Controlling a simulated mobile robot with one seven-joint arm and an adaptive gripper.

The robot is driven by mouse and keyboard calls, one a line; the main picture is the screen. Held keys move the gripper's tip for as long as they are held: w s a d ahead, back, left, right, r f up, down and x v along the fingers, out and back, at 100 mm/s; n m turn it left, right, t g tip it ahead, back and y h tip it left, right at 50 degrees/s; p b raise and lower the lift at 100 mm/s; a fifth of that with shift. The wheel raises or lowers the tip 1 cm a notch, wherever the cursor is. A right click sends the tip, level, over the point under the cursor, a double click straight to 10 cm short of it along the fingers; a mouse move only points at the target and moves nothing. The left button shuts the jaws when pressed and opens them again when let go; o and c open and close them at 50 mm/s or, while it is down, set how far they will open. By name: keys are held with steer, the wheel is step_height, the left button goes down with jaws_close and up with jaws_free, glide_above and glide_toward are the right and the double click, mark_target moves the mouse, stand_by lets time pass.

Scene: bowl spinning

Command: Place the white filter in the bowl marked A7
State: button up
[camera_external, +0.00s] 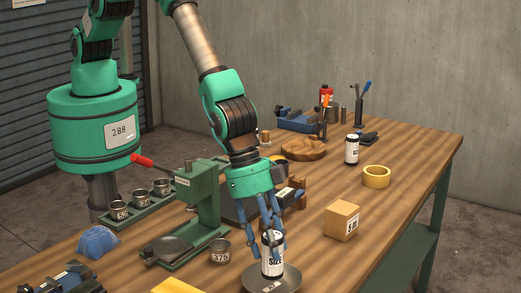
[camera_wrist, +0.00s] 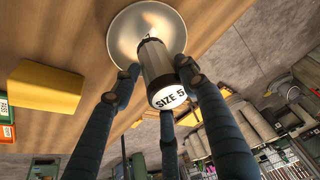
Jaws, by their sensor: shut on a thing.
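My gripper (camera_external: 270,238) has its blue fingers shut around a white filter (camera_external: 271,262) with dark ends and a "SIZE" label. In the wrist view the filter (camera_wrist: 158,72) shows a white end reading "SIZE 5". The filter is upright over a wide, shallow metal bowl (camera_external: 290,281), with its lower end inside the rim's outline. I cannot tell whether it touches the bowl. The bowl also shows behind the filter in the wrist view (camera_wrist: 127,28). A small mark on its front is too small to read. Another white labelled can (camera_external: 351,150) stands farther back.
A green press with a red handle (camera_external: 203,200) stands left of my gripper. A small metal cup (camera_external: 220,251) is close beside the bowl. A cardboard box (camera_external: 342,221) and yellow tape roll (camera_external: 376,177) are to the right. A yellow block (camera_external: 184,286) lies at the front.

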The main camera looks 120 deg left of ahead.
mark_target(269, 258)
steer(key=shift+f, duration=0.1)
steer(key=shift+f+p, duration=0.45)
steer(key=shift+f, duration=1.2)
steer(key=shift+f, duration=0.15)
steer(key=o, duration=1.2)
steer(key=shift+o, duration=0.2)
steer(key=b+v, duration=0.1)
steer(key=v, duration=1.1)
